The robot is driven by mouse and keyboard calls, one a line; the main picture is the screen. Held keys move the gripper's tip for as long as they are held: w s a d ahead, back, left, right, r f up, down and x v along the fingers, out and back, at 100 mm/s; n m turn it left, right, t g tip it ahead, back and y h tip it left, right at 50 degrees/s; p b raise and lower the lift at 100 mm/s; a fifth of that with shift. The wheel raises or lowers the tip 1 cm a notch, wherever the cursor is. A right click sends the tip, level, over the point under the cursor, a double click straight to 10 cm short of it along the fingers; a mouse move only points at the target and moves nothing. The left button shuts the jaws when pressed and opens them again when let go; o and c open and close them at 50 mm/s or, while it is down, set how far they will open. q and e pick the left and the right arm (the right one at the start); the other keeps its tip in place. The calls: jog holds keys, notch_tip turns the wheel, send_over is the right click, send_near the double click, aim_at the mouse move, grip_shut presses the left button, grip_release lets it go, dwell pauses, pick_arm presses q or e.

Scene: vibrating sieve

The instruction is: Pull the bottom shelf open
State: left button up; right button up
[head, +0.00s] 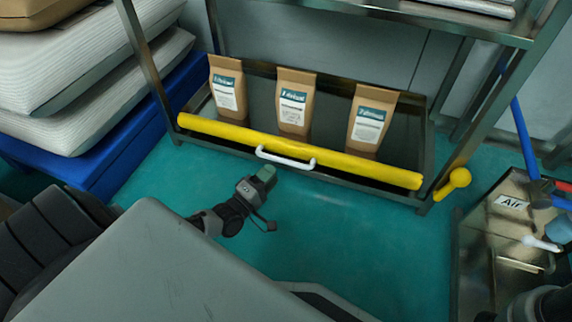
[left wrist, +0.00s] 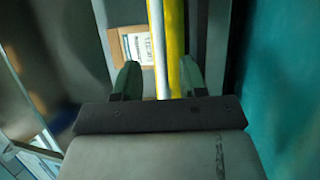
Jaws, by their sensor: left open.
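The bottom shelf (head: 240,142) is a dark tray in a metal rack with a yellow bar (head: 350,166) along its front edge. A white handle (head: 286,161) sits at the middle of that front. My left gripper (head: 265,177) is open just in front of and below the handle. In the left wrist view, the white handle (left wrist: 158,45) and yellow bar (left wrist: 174,40) run between the open fingers of my left gripper (left wrist: 160,78). Neither finger visibly touches the handle. My right gripper is not clearly in view.
Three brown bags (head: 293,102) stand on the shelf; part of one bag (left wrist: 138,46) shows in the left wrist view. A stack of mattress-like sacks (head: 80,75) stands left. A yellow knob (head: 457,180) and metal bench (head: 500,230) are right.

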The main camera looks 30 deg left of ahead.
aim_at(284, 159)
pick_arm(q)
jog(key=b+x, duration=0.2)
jog(key=x, duration=0.3)
jog(key=shift+w+f, duration=0.1)
jog(key=shift+w, duration=0.2)
jog(key=shift+w+d+r+b, duration=0.1)
jog(key=shift+w+r+b, duration=0.1)
jog(key=shift+w+b, duration=0.2)
grip_shut()
